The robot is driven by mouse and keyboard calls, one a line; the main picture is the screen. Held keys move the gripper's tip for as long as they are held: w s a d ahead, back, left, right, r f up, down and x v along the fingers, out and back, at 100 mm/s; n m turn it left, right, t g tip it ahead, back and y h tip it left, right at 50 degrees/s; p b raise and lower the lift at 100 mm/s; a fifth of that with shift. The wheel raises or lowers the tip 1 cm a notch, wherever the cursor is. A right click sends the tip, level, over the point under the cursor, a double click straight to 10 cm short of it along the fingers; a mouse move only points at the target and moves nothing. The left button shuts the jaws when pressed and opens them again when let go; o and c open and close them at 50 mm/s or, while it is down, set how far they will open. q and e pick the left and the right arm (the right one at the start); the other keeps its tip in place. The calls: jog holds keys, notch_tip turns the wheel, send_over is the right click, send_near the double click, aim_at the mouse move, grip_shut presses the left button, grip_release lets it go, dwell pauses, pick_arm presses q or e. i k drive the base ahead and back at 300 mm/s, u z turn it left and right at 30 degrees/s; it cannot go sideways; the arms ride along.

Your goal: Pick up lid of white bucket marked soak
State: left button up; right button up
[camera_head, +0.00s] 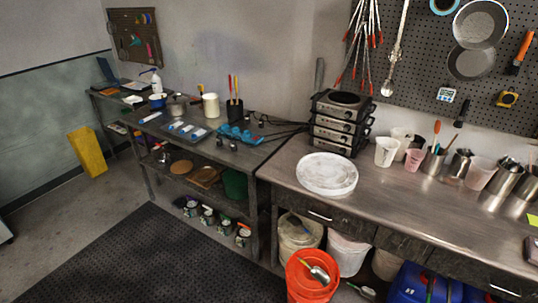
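A large round white lid-like disc (327,174) lies flat on the metal workbench, left of centre on its top. Several white buckets stand under the bench. One pale bucket (297,240) is on the left behind the orange bucket, one white bucket (346,252) is beside it, and another (386,264) is partly hidden further right. No "soak" marking can be read on any of them. Neither of my grippers is in view.
An orange bucket (300,285) with a metal scoop (318,274) stands in front of the white buckets. A blue container (412,284) is to the right. A stacked burner unit (341,122) and cups stand along the back of the bench. Its front middle is clear.

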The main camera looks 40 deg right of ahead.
aim_at(325, 173)
jog(key=z, duration=0.05)
jog(key=i, duration=2.1)
jog(key=z, duration=1.2)
jog(key=i, duration=0.95)
jog(key=z, duration=0.9)
